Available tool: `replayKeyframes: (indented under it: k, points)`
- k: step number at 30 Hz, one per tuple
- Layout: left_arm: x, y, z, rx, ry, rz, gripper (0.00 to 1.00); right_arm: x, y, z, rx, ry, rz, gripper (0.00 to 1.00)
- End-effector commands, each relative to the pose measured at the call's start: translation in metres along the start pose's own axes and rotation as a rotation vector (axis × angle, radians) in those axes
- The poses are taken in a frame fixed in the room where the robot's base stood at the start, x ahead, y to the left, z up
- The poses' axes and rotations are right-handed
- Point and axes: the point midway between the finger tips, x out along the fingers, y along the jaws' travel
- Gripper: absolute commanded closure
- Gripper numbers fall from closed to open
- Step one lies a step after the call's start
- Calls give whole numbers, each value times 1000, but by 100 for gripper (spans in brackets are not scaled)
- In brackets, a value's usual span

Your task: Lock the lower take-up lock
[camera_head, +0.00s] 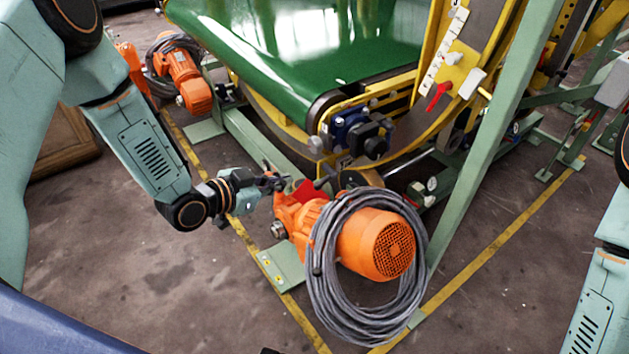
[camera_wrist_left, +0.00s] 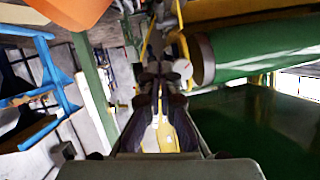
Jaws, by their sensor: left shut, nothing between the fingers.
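My left gripper (camera_head: 277,181) is low beside the green-belt machine, near the orange motor (camera_head: 372,243). Its dark fingers are shut and empty; in the left wrist view they also show closed (camera_wrist_left: 154,70). A flat red piece (camera_head: 304,191) is just right of the fingertips, above the motor's gear housing; I cannot tell if they touch. A red lever (camera_head: 438,97) is higher up on the yellow frame, beside a white scale plate (camera_head: 444,62). I cannot tell for certain which red part is the lower take-up lock. My right gripper is out of view.
Grey cable coils (camera_head: 322,285) hang around the motor. A green post (camera_head: 490,140) slants at the right.

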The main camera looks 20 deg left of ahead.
Motion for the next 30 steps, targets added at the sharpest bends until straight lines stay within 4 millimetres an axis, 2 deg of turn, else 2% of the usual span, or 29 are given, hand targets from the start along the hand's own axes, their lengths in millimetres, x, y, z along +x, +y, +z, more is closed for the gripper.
replayKeyframes:
  k: [7, 11, 25, 30]
  points:
    - [3, 0, 1, -2, -3, 1, 100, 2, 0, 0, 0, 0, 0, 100]
    - [17, 1, 2, 2, -3, 2, 100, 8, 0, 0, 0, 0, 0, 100]
    - [102, 2, 4, 0, -2, 2, 100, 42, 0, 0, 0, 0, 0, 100]
    - [119, 1, 21, -4, -4, 0, 100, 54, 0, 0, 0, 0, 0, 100]
